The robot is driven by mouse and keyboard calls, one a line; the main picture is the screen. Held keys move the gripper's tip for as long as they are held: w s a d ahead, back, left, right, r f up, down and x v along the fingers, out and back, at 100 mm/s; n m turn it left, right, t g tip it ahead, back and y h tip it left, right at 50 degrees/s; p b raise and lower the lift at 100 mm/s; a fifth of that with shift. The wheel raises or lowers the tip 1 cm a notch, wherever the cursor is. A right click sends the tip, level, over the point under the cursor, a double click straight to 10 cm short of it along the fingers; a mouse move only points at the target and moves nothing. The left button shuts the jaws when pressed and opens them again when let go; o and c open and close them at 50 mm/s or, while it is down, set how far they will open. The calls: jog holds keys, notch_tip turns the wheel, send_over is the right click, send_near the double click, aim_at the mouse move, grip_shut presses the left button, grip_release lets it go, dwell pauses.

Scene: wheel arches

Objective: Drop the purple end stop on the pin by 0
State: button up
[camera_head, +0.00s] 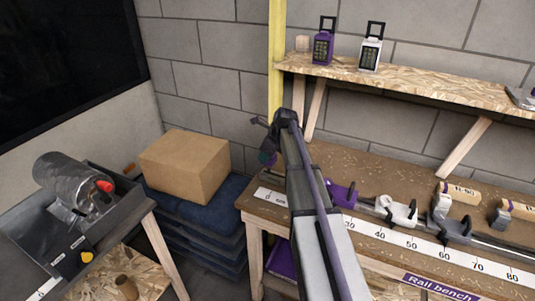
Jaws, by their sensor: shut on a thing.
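My gripper (267,143) is at the far end of my arm, above the left end of the rail bench (258,211). It is shut on a small dark purple piece (266,157), which seems to be the purple end stop. The piece hangs above and behind the 0 mark (268,197), apart from the bench top. My gripper and arm partly hide it, so its exact shape and tilt are unclear. I cannot make out the pin by 0.
A purple carriage (342,194), a white one (397,211) and grey ones (450,225) sit along the rail. A shelf (420,82) with two lantern-like devices runs above. A cardboard box (185,166) stands on blue stacked material at left.

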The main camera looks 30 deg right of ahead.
jog(key=shift+f+b, duration=2.1)
jog(key=shift+f, duration=0.35)
jog(key=shift+f, duration=0.2)
jog(key=o, duration=1)
jog(key=shift+r, duration=0.1)
jog(key=p+v, duration=0.9)
jog(key=v, duration=0.1)
jog(key=shift+s+r+p, duration=0.1)
jog(key=shift+r+p, duration=0.2)
jog(key=shift+d, duration=0.1)
